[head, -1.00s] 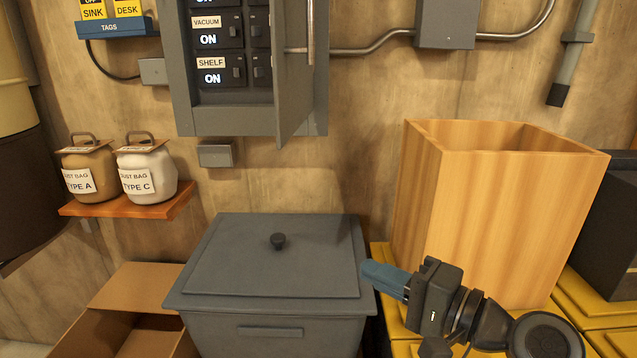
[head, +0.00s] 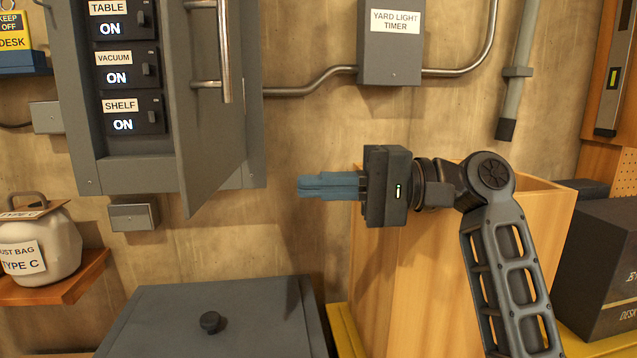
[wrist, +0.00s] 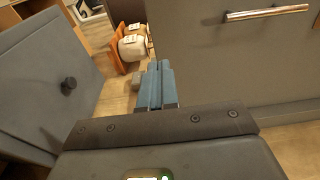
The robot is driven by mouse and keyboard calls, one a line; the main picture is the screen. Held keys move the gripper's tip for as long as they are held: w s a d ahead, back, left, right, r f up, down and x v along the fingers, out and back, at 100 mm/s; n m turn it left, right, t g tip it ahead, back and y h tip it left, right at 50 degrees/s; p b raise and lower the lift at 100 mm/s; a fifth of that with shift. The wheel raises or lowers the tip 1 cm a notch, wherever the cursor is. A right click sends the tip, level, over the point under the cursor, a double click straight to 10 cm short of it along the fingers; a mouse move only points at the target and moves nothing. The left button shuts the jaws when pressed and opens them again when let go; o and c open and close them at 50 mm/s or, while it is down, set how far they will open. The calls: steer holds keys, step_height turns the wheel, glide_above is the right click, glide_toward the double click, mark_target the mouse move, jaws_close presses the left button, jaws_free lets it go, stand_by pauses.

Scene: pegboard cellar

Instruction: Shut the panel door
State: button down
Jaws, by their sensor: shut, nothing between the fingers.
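The grey panel door (head: 207,120) stands ajar, swung out from the grey panel box (head: 88,165) on the wall, with its free edge toward me. A vertical metal bar handle (head: 223,55) is on the door's right-hand face. In the wrist view the door (wrist: 225,60) fills the upper right, with its handle (wrist: 265,12) near the top. My gripper (head: 300,187) is shut and empty, to the right of the door and near the height of its lower edge, pointing left. In the wrist view its blue fingers (wrist: 157,75) are together; I cannot tell whether they touch the door.
A grey lidded bin (head: 150,320) stands below the panel. A tall wooden box (head: 390,290) is behind and below my arm. A white dust bag jar (head: 38,245) sits on a wooden shelf (head: 60,285) at left. A grey timer box (head: 391,55) is on the wall.

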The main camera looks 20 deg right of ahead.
mark_target(209, 187)
steer(key=p+x, duration=0.1)
steer(key=x, duration=1)
